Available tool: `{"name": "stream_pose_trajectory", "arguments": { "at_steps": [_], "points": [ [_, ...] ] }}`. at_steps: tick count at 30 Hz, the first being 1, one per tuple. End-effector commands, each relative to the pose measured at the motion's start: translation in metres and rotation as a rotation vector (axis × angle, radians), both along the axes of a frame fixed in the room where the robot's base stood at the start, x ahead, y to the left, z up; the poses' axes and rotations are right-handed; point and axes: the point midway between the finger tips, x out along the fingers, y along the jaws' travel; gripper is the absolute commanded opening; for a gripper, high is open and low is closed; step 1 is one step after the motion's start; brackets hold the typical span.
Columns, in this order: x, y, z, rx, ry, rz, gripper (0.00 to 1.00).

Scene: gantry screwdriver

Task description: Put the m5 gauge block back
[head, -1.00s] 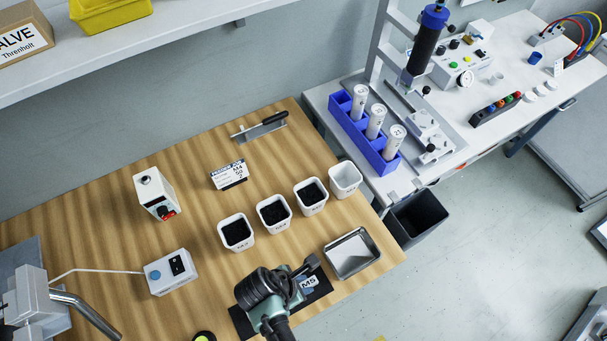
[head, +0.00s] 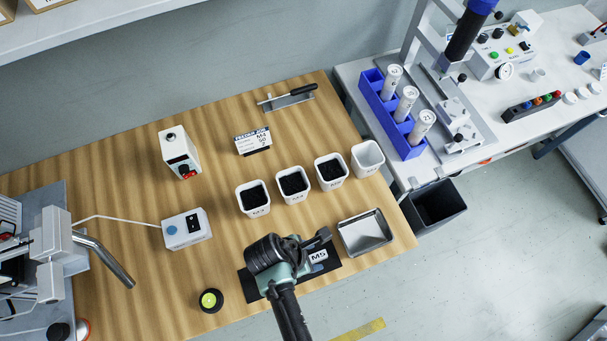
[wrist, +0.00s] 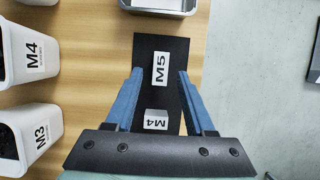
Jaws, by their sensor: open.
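A black mat (wrist: 146,45) lies near the table's front edge; it also shows in the head view (head: 251,288). A white piece marked M5 (wrist: 160,68) is on it, also seen in the head view (head: 319,256). A block marked M4 (wrist: 156,120) is on the same mat, nearer my wrist. My gripper (wrist: 159,74) is open over the mat, its two blue fingers on either side of the M5 piece in the picture. I cannot tell how high the fingertips are above it. In the head view my arm hides much of the mat.
An empty metal tray (head: 365,234) lies just right of the mat. White bins marked M3 (head: 252,198) and M4 (head: 293,185) stand behind it with other bins. A round yellow-green button (head: 210,300) is left of the mat. The table ends just in front.

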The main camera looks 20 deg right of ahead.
Motion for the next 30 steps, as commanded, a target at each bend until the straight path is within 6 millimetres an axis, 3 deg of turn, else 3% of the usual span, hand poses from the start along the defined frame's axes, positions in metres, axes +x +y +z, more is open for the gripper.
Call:
{"name": "stream_pose_trajectory", "arguments": {
  "at_steps": [12,20,23,26,29,30],
  "points": [
    [-0.001,0.033,0.079,0.001,-0.004,0.002,0.54],
    [0.006,0.044,0.105,0.009,-0.030,-0.009,0.54],
    [0.041,0.051,0.126,0.052,-0.168,-0.063,0.54],
    [0.102,0.063,0.173,0.151,-0.429,-0.165,0.54],
    [0.169,0.074,0.249,0.309,-0.752,-0.291,0.54],
    [0.191,0.078,0.285,0.383,-0.878,-0.339,0.54]
  ]
}}
